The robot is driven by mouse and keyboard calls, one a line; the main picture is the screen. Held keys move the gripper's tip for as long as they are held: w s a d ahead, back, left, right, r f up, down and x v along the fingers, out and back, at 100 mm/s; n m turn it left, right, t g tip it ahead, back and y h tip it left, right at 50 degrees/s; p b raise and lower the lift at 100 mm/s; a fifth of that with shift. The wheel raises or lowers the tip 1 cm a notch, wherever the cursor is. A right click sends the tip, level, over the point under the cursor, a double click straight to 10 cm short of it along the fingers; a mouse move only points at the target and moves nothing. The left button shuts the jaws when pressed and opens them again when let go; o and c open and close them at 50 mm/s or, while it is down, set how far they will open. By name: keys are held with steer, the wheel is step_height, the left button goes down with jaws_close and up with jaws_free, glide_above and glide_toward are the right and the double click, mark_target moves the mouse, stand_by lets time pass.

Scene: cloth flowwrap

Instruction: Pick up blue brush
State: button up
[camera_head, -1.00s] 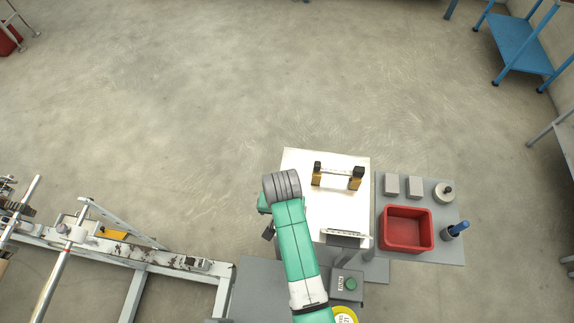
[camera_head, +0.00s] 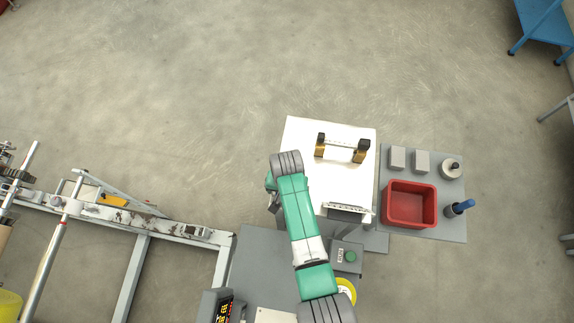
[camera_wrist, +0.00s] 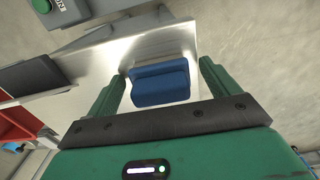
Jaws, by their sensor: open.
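The blue brush (camera_head: 460,208) has a blue handle and a dark lower part. It stands at the right of the grey mat, beside the red bin, in the head view. In the wrist view a small blue piece (camera_wrist: 12,147) beyond the red bin at the far left looks like it. My gripper (camera_wrist: 160,85) is open, with its two green fingers apart. A blue folded block or cloth (camera_wrist: 160,78) shows between the fingers; whether it touches them I cannot tell. The arm hides the gripper's fingers in the head view, far left of the brush.
The red bin (camera_head: 409,222) stands left of the brush. Two grey blocks and a round part (camera_head: 451,167) sit behind it on the grey mat (camera_head: 440,235). A black-and-gold bracket (camera_head: 342,146) stands on the white plate (camera_head: 302,130). A green button box (camera_head: 347,257) is in front.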

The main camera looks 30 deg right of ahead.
steer(key=c, duration=1.1)
steer(key=shift+r, duration=0.3)
steer(key=r, duration=0.3)
steer(key=shift+s+a+p, duration=0.15)
steer(key=shift+s+p, duration=0.05)
steer(key=shift+p, duration=0.2)
steer(key=s+a, duration=0.2)
steer(key=s, duration=0.2)
steer(key=s+a+r, duration=0.1)
steer(key=s+a, duration=0.2)
steer(key=s, duration=0.2)
steer(key=s+a+p, duration=0.1)
steer(key=s+a, duration=0.1)
steer(key=s, duration=0.2)
steer(key=shift+s+a+r, duration=0.15)
steer(key=shift+s+a, duration=0.05)
steer(key=shift+a, duration=0.2)
